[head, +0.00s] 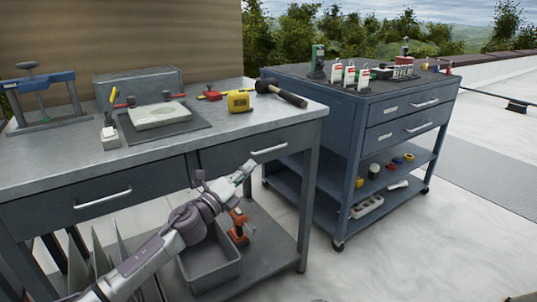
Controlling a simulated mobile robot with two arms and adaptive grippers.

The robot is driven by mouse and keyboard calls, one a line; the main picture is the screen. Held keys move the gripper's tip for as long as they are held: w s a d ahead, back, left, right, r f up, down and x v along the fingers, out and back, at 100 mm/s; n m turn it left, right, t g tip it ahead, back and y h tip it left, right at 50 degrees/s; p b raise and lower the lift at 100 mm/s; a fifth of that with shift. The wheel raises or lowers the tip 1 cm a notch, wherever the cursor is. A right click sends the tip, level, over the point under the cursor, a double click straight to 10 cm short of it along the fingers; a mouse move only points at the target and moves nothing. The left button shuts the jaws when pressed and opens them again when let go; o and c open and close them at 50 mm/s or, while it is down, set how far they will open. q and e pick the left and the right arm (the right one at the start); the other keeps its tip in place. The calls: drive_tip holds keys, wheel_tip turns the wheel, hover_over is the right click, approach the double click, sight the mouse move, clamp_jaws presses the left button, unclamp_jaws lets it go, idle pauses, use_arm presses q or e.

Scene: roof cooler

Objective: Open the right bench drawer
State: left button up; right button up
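The grey workbench (60,165) has two front drawers. The right bench drawer (222,160) looks closed, its front level with the bench frame, with a pale bar handle (269,150) on its right part. The left bench drawer (40,214) also looks closed, with a similar handle (102,198). My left gripper (246,168) is in front of the right drawer, just left of and below its handle, with a visible gap to the handle. The fingers are small and seen at an angle, so their opening is unclear. The arm hides part of the drawer's lower left. My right gripper is not in view.
A hammer (283,95), yellow tape measure (239,102) and white pad (160,114) lie on the bench top. A grey bin (210,265) and an orange tool (238,226) sit on the lower shelf. A blue cart (343,130) stands close to the right; pale floor lies in front.

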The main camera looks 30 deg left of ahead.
sight(269, 150)
use_arm(q)
drive_tip(key=x, duration=1)
drive_tip(key=shift+w+f, duration=0.1)
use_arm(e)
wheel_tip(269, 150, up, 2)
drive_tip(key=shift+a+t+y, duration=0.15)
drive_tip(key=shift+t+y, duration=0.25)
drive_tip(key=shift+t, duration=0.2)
use_arm(q)
clamp_jaws()
